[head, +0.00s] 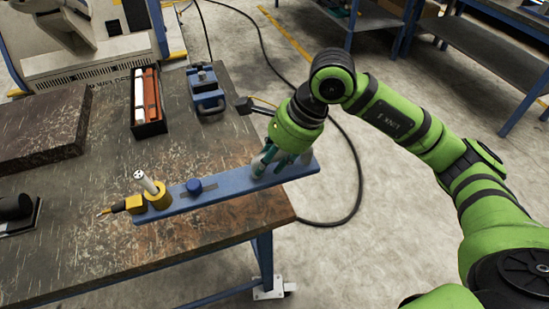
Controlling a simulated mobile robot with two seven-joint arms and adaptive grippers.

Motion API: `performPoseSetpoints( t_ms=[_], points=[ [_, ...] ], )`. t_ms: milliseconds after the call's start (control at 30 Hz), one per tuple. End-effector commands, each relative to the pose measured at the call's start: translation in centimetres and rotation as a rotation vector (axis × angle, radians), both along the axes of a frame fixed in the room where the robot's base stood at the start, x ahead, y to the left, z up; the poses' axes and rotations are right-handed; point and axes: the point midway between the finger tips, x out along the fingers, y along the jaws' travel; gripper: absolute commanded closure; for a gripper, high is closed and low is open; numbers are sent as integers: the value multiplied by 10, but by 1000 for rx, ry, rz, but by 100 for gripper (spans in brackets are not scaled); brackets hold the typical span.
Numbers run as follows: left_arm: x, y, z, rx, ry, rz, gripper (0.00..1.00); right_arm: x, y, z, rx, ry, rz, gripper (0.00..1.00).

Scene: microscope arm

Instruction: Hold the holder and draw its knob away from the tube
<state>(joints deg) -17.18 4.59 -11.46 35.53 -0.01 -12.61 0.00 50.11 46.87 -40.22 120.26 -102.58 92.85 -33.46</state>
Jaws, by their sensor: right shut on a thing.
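A yellow block (135,204) with a dark part and an orange tip (104,211) sticks out left of the ring. A round blue knob (194,186) sits by a slot in the bar. My right gripper (268,162) points down and is shut at the bar's right end; its fingers hide the exact grip. My left gripper is not in view.
A black tray (147,127) with white and red-orange pieces and a blue device (206,96) stand behind the bar. A dark slab (40,132) lies at the left and a black object (14,208) at the left edge. The table between is clear.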

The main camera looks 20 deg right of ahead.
Motion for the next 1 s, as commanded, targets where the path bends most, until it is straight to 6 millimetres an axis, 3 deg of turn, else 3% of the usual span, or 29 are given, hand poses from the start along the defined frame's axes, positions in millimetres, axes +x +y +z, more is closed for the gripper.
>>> performPoseSetpoints(
  t_ms=[1000],
  points=[
    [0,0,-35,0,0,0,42,23,37,-33,6,-7,0,100]
  ],
)
